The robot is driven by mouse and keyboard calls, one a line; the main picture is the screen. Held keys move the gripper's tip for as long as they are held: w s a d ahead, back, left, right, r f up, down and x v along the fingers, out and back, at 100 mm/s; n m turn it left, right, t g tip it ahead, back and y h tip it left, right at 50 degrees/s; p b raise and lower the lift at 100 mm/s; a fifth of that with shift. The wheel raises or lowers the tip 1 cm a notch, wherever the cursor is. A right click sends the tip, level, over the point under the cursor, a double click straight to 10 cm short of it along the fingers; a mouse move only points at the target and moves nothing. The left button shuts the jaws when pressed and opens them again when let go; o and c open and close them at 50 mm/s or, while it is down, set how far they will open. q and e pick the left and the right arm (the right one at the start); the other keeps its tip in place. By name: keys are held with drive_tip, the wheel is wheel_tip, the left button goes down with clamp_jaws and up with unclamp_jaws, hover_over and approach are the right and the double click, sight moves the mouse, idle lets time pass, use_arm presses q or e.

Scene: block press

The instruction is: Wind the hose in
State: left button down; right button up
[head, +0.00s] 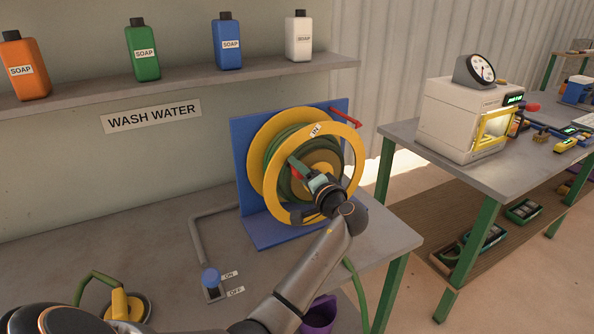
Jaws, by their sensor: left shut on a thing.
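The hose reel (258,140) has yellow flanges on a blue stand (242,180) on the grey bench. Green hose (283,140) is wound on its drum, and a green length of hose (355,285) hangs below at the bench's front edge. My left gripper (303,174) is at the front of the reel, shut on a small red handle (297,173); the fingers and wrist cover most of it and part of the flange. A red lever (346,119) sticks out at the stand's top right. My right gripper is not in view.
A blue-knobbed valve (210,277) with ON and OFF labels stands on the bench left of my forearm. A purple cup (318,315) is low beside my arm. Soap bottles (227,42) stand on the shelf above. A second table (455,172) with a white machine is at right.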

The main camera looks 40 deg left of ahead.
use_arm(q)
drive_tip(key=shift+w+r, duration=0.1)
drive_tip(key=shift+r, duration=0.1)
drive_tip(key=shift+c, duration=1.9)
unclamp_jaws()
drive_tip(key=shift+f, duration=0.1)
drive_tip(key=shift+d, duration=0.1)
